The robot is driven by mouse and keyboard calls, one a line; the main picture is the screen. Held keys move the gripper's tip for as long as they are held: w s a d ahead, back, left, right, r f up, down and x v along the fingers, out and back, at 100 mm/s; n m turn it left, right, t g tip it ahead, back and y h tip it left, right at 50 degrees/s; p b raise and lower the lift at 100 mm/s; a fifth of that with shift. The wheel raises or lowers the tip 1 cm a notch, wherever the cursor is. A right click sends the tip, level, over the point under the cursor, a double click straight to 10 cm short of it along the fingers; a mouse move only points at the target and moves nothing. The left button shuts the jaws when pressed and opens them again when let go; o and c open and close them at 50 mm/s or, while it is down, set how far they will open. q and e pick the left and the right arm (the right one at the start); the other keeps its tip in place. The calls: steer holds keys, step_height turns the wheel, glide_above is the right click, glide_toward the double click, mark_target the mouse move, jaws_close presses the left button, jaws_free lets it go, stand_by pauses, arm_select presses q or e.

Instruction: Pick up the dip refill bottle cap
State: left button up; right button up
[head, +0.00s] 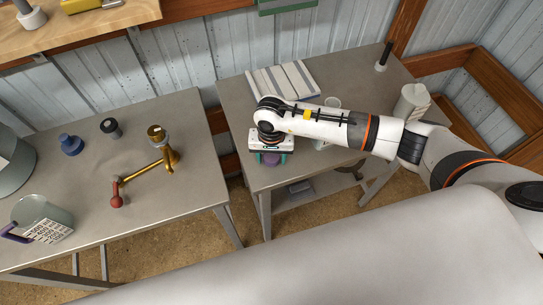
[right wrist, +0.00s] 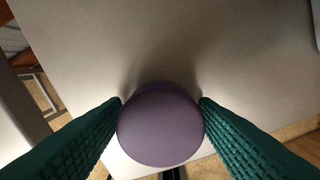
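The purple, round-topped cap (right wrist: 161,125) fills the lower middle of the right wrist view. In the head view only a bit of purple shows below the gripper, near the front edge of the right table. My right gripper (head: 270,158) points down there; its teal ribbed fingers show in the right wrist view (right wrist: 160,108) on both sides of the cap, their tips pressed against it. I cannot tell whether the cap rests on the table or is slightly above it. My left gripper is not in view.
The right table (head: 236,95) also holds a striped folded cloth (head: 284,80), a white canister (head: 411,101) and a dark upright tool (head: 384,56). A purple item (head: 299,187) lies on its lower shelf. The left table (head: 85,185) carries a brass fitting (head: 150,172) and several containers.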

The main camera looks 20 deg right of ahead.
mark_target(271, 156)
steer(key=c, duration=0.8)
step_height(271, 156, up, 9)
steer(key=b, duration=0.3)
steer(key=shift+r, duration=0.55)
